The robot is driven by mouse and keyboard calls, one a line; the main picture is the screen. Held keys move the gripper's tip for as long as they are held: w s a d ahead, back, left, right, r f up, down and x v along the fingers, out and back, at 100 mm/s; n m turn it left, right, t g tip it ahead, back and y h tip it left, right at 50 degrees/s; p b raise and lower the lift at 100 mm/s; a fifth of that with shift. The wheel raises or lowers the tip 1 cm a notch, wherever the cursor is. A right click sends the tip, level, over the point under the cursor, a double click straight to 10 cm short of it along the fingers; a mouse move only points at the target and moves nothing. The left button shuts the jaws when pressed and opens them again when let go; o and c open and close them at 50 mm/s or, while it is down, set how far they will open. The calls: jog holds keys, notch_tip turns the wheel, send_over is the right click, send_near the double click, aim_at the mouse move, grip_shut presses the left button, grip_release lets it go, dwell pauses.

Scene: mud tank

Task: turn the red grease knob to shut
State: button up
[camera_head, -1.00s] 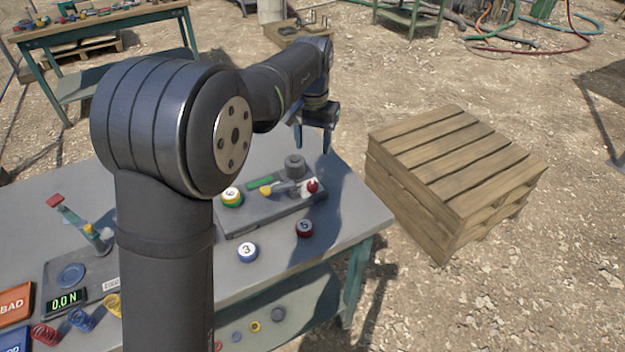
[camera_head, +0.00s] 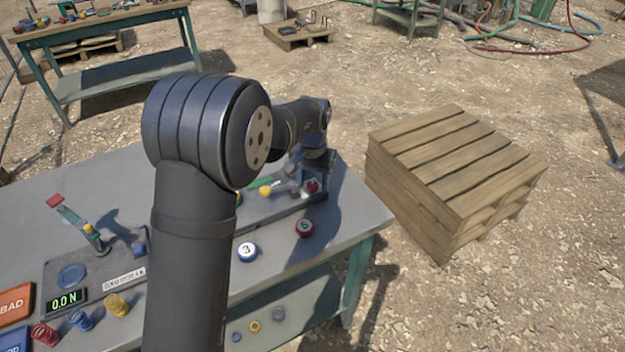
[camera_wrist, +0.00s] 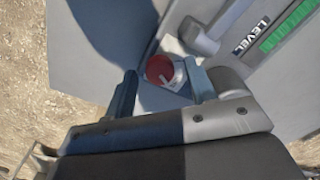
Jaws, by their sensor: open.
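The red grease knob (camera_head: 311,187) sits at the right end of the grey panel on the table, partly hidden by my gripper. In the wrist view the knob (camera_wrist: 160,70) is round and red with a white pointer mark, set on a pale collar. My gripper (camera_wrist: 161,72) is open, with one finger on each side of the knob in that view. I cannot tell whether either finger touches it. In the head view my gripper (camera_head: 317,172) is directly over the knob, pointing down, its fingertips mostly hidden.
A green level gauge (camera_wrist: 287,30) and a grey cylinder (camera_wrist: 197,35) are close by. A yellow knob (camera_head: 265,190) is left of the red one. Discs marked 3 (camera_head: 247,252) and 5 (camera_head: 304,228) lie in front. A pallet stack (camera_head: 455,165) stands right of the table.

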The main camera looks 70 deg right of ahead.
jog(key=c, duration=1)
jog(key=shift+n, duration=0.3)
jog(key=n, duration=0.5)
jog(key=shift+n, duration=0.4)
jog(key=n, duration=0.5)
jog(key=shift+n, duration=0.4)
jog(key=o, duration=1)
